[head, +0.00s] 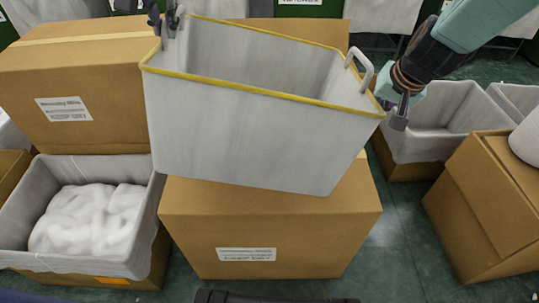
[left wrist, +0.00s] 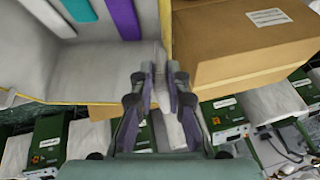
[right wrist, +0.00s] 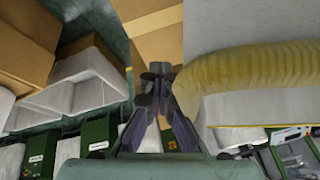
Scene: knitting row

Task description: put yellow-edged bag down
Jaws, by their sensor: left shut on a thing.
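The yellow-edged bag (head: 255,135) is a grey open-topped bag with a yellow rim, tilted above a closed cardboard box in the head view. My left gripper (head: 170,22) is shut on its left handle, which shows pale between the fingers in the left wrist view (left wrist: 160,85). White, teal and purple strips (left wrist: 122,18) appear inside the bag there. The bag's right handle (head: 362,66) stands up free. My right gripper (head: 401,118) is beside the bag's right corner, apart from that handle, its fingers close together and nothing seen between them. The bag's underside is hidden.
The closed box (head: 270,230) with a label is below the bag. Lined boxes (head: 440,115) and a box (head: 485,205) are at right. Green floor shows between.

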